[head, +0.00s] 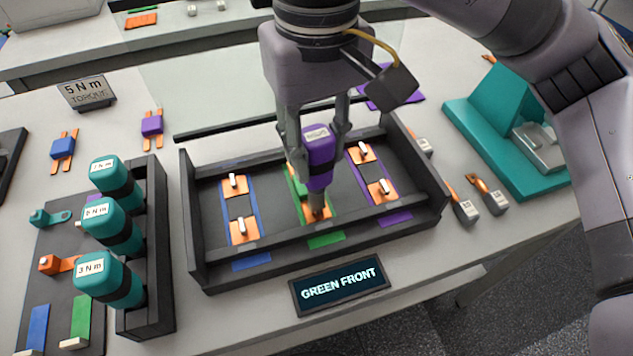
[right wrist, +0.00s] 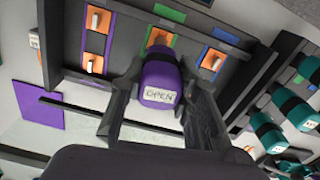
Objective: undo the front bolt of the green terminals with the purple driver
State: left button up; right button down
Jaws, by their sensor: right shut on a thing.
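The purple driver (head: 321,160) stands nearly upright in my right gripper (head: 318,150), which is shut on it. It also shows in the right wrist view (right wrist: 161,84) with a label reading OPEN. Its lower end is at the front orange terminal (head: 318,213) of the green strip (head: 326,240), in the middle of the black tray (head: 193,235). The driver hides the front bolt, so I cannot tell whether its tip is seated. The right wrist view shows one orange green-strip terminal (right wrist: 160,38) beyond the driver. My left gripper is not in view.
Blue-strip terminals (head: 243,230) and purple-strip terminals (head: 382,190) with upright bolts flank the driver. A sign reading GREEN FRONT (head: 340,286) stands before the tray. Teal drivers (head: 110,278) stand in a black rack at left. A teal stand (head: 500,125) is at right.

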aim_at(316, 135)
jog(key=shift+r+p, duration=1.1)
jog(key=shift+r, duration=0.55)
jog(key=shift+r+p, duration=1)
jog(key=shift+r, duration=0.35)
jog(key=shift+w, duration=0.1)
